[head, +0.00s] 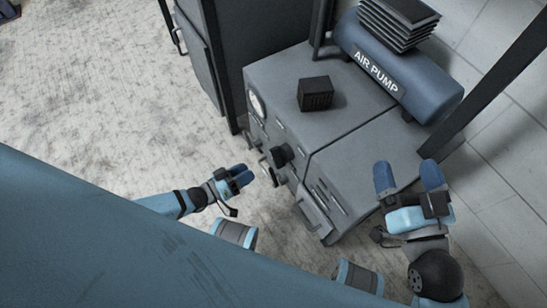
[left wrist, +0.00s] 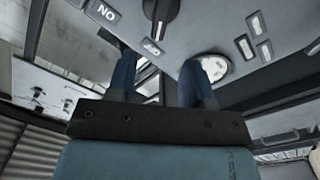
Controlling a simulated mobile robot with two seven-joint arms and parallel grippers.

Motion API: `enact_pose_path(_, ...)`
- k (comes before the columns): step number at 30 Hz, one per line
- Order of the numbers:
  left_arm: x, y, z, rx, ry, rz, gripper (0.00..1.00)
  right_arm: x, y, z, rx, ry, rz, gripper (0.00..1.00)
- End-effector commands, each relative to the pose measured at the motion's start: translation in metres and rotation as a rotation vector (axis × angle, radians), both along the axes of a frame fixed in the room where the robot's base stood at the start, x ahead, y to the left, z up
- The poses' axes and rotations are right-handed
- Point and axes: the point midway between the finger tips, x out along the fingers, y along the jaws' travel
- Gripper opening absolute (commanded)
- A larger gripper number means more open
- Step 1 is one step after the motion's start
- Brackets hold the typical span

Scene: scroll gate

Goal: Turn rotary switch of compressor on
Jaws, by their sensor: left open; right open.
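The grey compressor cabinet (head: 350,150) stands in the middle of the head view. Its black rotary switch (head: 283,155) sticks out of the front panel. In the left wrist view the switch (left wrist: 160,14) is at the top, cut by the frame edge. A light mark on its lower end points towards a small label (left wrist: 152,47), apparently OFF; an ON label (left wrist: 104,11), seen upside down, is at upper left. My left gripper (head: 243,172) is open and empty in front of the panel, apart from the switch.
A blue AIR PUMP tank (head: 405,70) lies behind the cabinet top, which holds a small black box (head: 316,93). A round gauge (head: 257,104) is on the front panel. Dark posts (head: 490,85) flank the cabinet. The floor (head: 100,110) at left is clear.

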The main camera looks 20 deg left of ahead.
Motion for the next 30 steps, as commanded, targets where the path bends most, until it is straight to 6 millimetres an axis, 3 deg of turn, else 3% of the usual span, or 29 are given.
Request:
enact_pose_path(7, 0.044, -0.035, -0.002, -0.003, -0.004, 0.0, 0.47, -0.003, 0.006, 0.018, 0.061, -0.094, 0.023, 0.89)
enact_pose_path(15, 0.076, -0.06, -0.002, -0.001, -0.001, 0.0, 0.47, -0.003, 0.009, 0.015, 0.071, -0.089, 0.037, 0.89)
enact_pose_path(28, 0.084, -0.066, 0.0, 0.0, 0.0, 0.0, 0.47, -0.003, 0.009, 0.011, 0.062, -0.071, 0.04, 0.89)
enact_pose_path(30, 0.084, -0.066, 0.0, 0.0, 0.0, 0.0, 0.33, -0.002, 0.009, 0.011, 0.061, -0.071, 0.04, 0.89)
